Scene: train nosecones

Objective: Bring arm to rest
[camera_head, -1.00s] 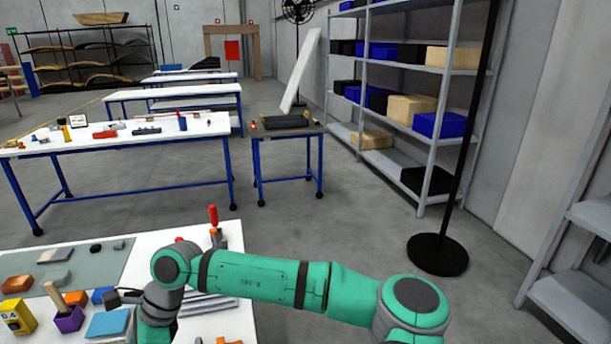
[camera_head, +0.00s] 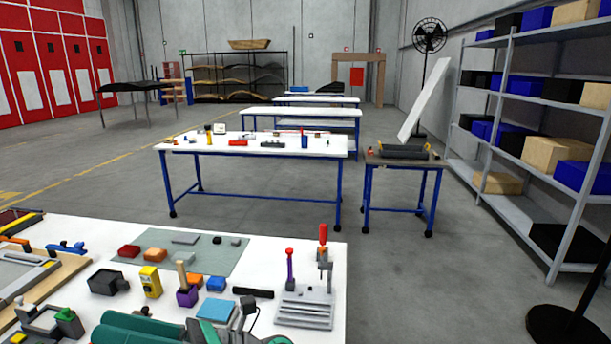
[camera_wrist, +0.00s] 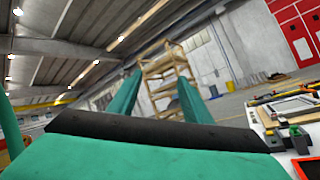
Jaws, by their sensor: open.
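My gripper (camera_wrist: 159,82) shows in the wrist view with its two teal fingers apart and nothing between them. It is tilted and faces the open hall, with a wooden rack and the roof beams beyond it. In the head view only a teal part of my arm shows at the bottom edge, low in front of the near white workbench (camera_head: 300,248). The gripper itself cannot be made out in the head view.
The near bench holds a grey clamp fixture (camera_head: 305,308), a blue block (camera_head: 216,309), a yellow meter (camera_head: 150,281) and a green-grey mat (camera_head: 190,256). A second white table (camera_head: 325,147), a small cart (camera_head: 402,162) and a shelf rack (camera_head: 553,200) stand beyond. Grey floor between them is clear.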

